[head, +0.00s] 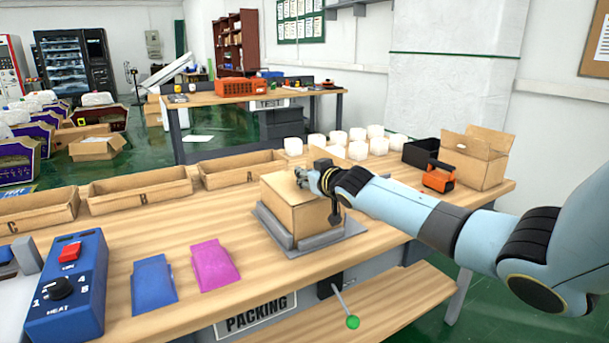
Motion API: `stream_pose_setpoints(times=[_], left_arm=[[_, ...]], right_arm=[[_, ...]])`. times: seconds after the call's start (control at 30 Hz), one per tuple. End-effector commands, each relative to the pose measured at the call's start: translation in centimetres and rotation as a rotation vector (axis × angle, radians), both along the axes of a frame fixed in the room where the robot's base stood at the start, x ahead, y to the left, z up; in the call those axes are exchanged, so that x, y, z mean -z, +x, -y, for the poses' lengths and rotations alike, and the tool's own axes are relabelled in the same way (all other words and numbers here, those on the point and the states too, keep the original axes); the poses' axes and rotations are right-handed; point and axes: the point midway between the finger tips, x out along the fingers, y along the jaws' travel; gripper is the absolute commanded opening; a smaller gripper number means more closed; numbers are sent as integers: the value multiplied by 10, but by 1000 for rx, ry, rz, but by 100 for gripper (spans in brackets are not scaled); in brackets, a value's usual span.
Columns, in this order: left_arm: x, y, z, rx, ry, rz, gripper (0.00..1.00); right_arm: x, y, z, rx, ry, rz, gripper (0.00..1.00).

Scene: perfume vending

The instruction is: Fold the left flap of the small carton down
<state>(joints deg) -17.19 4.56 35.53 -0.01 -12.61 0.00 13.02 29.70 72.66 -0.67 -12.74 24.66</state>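The small carton (290,215) is a brown box on a grey plate (335,238) at the middle of the packing bench. Its top looks mostly covered on the left side, and a bit of upright cardboard shows behind my gripper at its far right. My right gripper (306,178) reaches in from the right, low over the carton's top, at or just above it. Its fingers are small and partly hidden, so their opening and any contact are unclear. My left gripper is not in the head view.
Brown bins (140,190) line the bench's back edge. A blue heat control box (75,290), blue pad (153,280) and magenta pad (212,265) lie left. White items (358,149), a black bin (420,152), an orange-black tool (440,176) and an open carton (478,162) stand right.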

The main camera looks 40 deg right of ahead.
Motion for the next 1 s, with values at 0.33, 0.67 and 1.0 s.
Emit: stream_pose_setpoints(times=[0.33,0.67,1.0], left_arm=[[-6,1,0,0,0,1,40],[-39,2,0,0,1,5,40],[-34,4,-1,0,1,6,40]], right_arm=[[-6,1,0,0,0,1,0],[-45,-14,-4,-2,-6,-4,0],[-59,-76,-20,0,-4,-3,0]])
